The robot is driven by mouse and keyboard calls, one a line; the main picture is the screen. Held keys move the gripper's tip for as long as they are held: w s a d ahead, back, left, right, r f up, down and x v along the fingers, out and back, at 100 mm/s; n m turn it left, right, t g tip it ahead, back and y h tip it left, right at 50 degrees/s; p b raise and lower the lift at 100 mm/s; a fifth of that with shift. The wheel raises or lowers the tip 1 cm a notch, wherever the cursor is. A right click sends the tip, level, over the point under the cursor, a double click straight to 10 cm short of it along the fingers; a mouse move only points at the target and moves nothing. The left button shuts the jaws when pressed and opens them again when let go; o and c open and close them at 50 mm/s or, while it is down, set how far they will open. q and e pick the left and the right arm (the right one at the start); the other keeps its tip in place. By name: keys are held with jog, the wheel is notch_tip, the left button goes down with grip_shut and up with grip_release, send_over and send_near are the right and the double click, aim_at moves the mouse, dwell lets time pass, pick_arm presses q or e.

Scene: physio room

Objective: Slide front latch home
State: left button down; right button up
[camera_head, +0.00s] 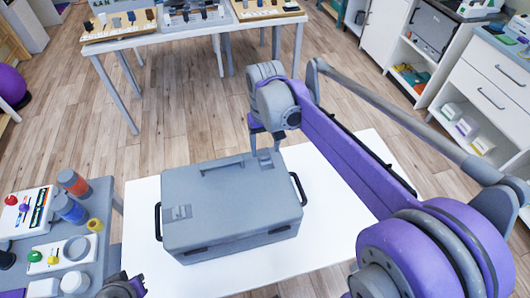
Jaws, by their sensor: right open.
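A grey case (225,195) stands closed on a white table (335,190). Two dark fittings, one at left (196,251) and one at right (279,229), sit on the near face; I cannot tell which part is the front latch. My right gripper (266,145) is open and points down at the case's far right edge, close to the far plate; contact is unclear. Only part of my left arm's end (122,288) shows at the bottom edge, its jaws unclear.
Dark side handles, one at left (158,222) and one at right (298,188), stick out from the case. A grey side surface (75,245) at left holds bottles and small items. A table with trays (190,32) stands behind. The white table is bare right of the case.

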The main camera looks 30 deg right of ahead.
aim_at(265, 157)
jog(key=shift+f, duration=1.55)
jog(key=shift+c, duration=0.3)
grip_shut()
